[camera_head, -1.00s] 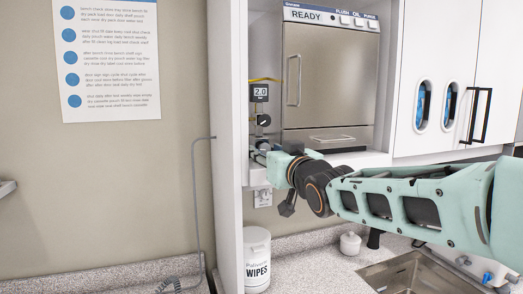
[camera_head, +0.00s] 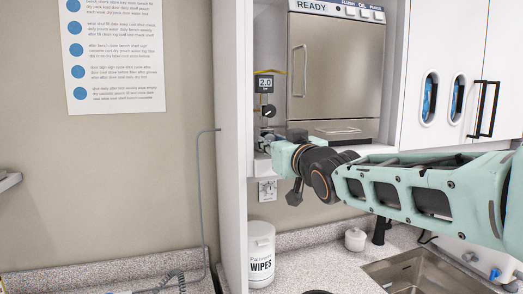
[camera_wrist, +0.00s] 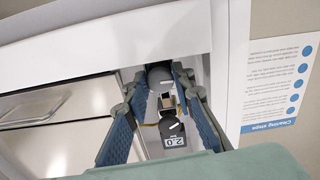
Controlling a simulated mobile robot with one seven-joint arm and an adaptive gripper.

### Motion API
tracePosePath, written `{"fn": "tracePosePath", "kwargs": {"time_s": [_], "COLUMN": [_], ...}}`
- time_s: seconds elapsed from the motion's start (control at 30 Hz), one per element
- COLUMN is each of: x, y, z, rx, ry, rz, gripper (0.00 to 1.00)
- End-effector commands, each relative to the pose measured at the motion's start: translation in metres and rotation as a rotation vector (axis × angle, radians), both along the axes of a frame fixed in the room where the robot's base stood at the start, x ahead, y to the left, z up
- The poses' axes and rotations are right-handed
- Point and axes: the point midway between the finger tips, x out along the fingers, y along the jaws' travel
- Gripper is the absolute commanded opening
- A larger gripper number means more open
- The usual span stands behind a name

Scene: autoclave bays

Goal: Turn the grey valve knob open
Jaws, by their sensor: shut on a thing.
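The grey valve knob (camera_wrist: 160,77) has a white mark on its face and sits between the fingertips in the wrist view. My gripper (camera_wrist: 159,80) is shut on it, one finger on each side. In the head view my gripper (camera_head: 268,141) reaches into the left side of the autoclave bay, and the knob is largely hidden there. A dark round dial (camera_head: 268,111) with a pale pointer sits just above the gripper. A small display (camera_head: 265,83) reading 2.0 is above that dial. In the wrist view the dial (camera_wrist: 170,127) and display (camera_wrist: 175,142) appear below the knob.
The autoclave (camera_head: 333,72), marked READY, stands right of the valve. The white bay side wall (camera_head: 234,120) is close on the left. Below are a wipes tub (camera_head: 261,240), a small white jar (camera_head: 355,239) and a sink (camera_head: 425,270). A wall outlet (camera_head: 267,190) is under the bay.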

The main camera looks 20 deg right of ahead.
Motion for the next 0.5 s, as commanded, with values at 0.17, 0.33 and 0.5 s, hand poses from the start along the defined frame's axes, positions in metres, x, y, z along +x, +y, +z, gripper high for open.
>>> {"fn": "tracePosePath", "kwargs": {"time_s": [0.17,0.33,0.5], "x": [0.0000,0.0000,0.0000], "y": [-0.0001,-0.0002,-0.0003], "z": [-0.0014,0.0004,0.0006], "rx": [-0.066,-0.079,-0.078], "ry": [-0.003,-0.001,-0.001], "rz": [0.000,0.000,0.000], "gripper": [0.00,0.00,0.00]}}
